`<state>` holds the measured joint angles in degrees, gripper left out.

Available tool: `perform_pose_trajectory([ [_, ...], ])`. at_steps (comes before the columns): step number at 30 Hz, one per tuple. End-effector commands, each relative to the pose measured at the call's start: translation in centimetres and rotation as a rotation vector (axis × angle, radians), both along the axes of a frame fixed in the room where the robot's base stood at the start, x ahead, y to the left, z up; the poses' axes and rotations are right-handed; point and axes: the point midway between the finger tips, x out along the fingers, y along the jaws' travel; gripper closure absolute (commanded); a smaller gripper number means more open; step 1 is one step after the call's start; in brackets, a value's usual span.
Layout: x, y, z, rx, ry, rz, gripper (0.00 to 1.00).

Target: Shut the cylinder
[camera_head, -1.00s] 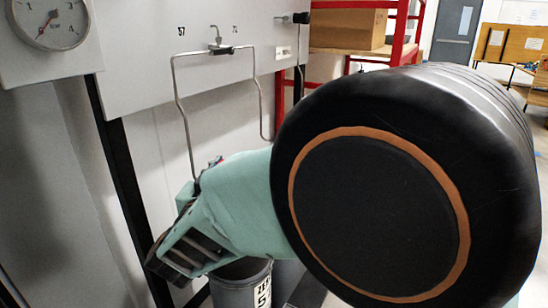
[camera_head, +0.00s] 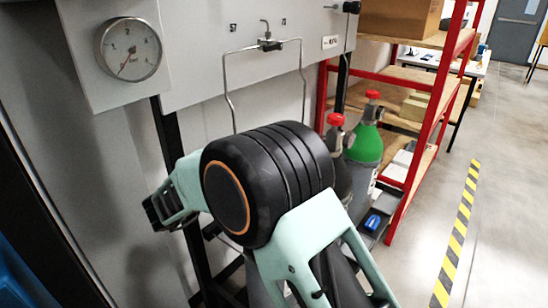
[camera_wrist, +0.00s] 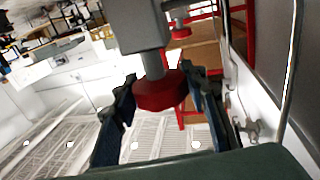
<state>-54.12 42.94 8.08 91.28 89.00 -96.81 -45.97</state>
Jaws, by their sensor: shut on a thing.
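In the wrist view, my gripper (camera_wrist: 160,97) has its two dark fingers on either side of a red valve knob (camera_wrist: 163,90) and is shut on it. The knob sits on a grey valve stem and block (camera_wrist: 140,22). A second red knob (camera_wrist: 181,31) shows behind it, apart from the fingers. In the head view my arm hides the gripper and the held knob. A green-topped cylinder (camera_head: 366,146) with a red knob (camera_head: 373,95) stands to the right of my arm. Beside it is a darker cylinder, partly hidden, with a red knob (camera_head: 335,120).
A grey panel with a pressure gauge (camera_head: 129,49) and a bent metal tube (camera_head: 229,88) stands behind my arm. A red shelf rack (camera_head: 440,95) with boxes is at the right. A blue object (camera_head: 373,221) lies low by the cylinders. Floor beyond the yellow-black stripe (camera_head: 457,235) is clear.

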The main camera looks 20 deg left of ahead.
Motion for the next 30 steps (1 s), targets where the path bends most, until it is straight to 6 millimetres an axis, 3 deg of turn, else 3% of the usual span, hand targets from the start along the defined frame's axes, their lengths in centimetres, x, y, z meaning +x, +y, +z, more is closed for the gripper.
perform_pose_trajectory([
  [12, -0.04, -0.04, -0.04, -0.001, -0.001, -0.010, 0.84],
  [13, -0.04, -0.04, -0.04, -0.001, -0.001, -0.010, 0.59],
  [18, -0.02, -0.02, -0.02, -0.001, -0.001, -0.009, 0.41],
  [30, -0.86, 0.71, 0.00, 0.001, -0.001, -0.005, 0.41],
])
